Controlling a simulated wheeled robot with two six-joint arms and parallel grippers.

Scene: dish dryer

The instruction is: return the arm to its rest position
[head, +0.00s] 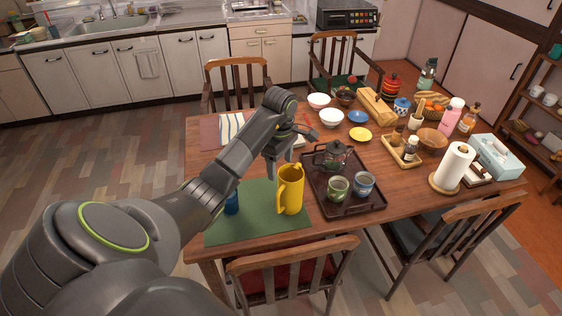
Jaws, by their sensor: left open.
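My left arm reaches in from the lower left over the near left part of the wooden dining table (205,168). My left gripper (279,172) is open and points down, just behind the yellow pitcher and left of the dark tray. I see nothing held in it. My right gripper does not show in the head view.
A yellow pitcher (291,201) and a blue cup (231,204) stand on a green mat (258,226), close under my arm. The dark tray (350,209) holds a teapot (334,156) and two cups. Bowls, bottles and a paper roll (455,166) crowd the right side. Chairs surround the table.

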